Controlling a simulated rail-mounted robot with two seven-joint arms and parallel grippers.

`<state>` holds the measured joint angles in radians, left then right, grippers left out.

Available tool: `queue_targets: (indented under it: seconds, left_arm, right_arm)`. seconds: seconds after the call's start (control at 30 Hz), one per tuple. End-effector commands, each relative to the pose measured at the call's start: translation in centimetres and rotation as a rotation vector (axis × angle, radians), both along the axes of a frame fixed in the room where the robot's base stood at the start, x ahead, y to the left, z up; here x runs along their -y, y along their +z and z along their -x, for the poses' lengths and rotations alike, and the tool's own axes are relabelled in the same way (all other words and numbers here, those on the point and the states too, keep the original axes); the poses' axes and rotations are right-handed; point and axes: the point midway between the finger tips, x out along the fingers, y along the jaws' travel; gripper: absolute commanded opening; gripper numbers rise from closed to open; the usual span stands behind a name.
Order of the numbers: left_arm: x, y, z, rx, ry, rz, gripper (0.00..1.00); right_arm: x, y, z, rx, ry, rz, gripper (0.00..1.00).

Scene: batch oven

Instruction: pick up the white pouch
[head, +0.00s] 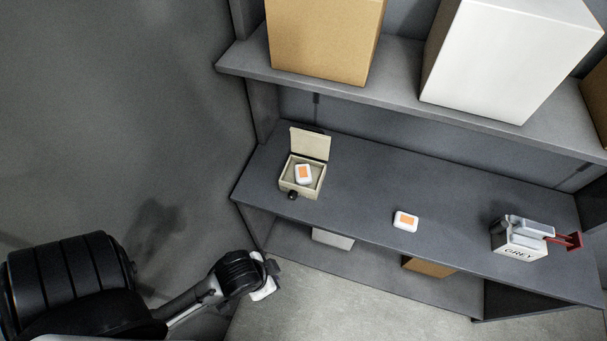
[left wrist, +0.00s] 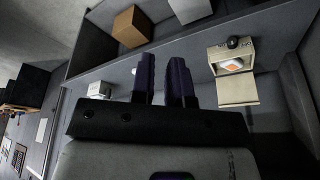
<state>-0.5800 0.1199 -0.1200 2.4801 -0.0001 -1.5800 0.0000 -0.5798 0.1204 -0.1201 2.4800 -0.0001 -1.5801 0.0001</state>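A small white pouch with an orange patch (head: 405,221) lies on the dark shelf top near its front edge. A similar white pouch with an orange patch (head: 303,175) lies inside an open cream box (head: 287,186); it also shows in the left wrist view (left wrist: 235,65). My left gripper (head: 274,270) is in front of and below the shelf top, left of the loose pouch and apart from both. In the left wrist view its two dark fingers (left wrist: 162,80) are apart with nothing between them. My right gripper is not in view.
A container marked GREY with a red handle (head: 519,240) stands at the right of the shelf top. The box lid (head: 310,143) stands raised. Large boxes (head: 325,40) stand on the upper shelf (head: 400,107). Smaller boxes sit on the lower shelf. The shelf top around the loose pouch is clear.

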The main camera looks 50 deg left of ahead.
Motion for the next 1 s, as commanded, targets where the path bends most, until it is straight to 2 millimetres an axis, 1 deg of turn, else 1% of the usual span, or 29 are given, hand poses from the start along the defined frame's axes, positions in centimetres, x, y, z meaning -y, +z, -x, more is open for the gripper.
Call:
queue_targets:
  seconds: [0.03, 0.07, 0.83, 1.0]
  left_arm:
    - [0.0, 0.0, 0.0, 0.0, 0.0, 0.0, 0.2]
    - [0.0, 0.0, 0.0, 0.0, 0.0, 0.0, 0.23]
    - [0.0, 0.0, 0.0, 0.0, 0.0, 0.0, 0.97]
    - [0.0, 0.0, -0.01, 0.0, 0.0, 0.0, 0.98]
  right_arm:
    - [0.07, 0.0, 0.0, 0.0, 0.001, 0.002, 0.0]
    - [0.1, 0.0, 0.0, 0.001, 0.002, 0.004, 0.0]
    - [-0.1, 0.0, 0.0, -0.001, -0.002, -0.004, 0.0]
    - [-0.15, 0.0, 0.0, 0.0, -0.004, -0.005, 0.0]
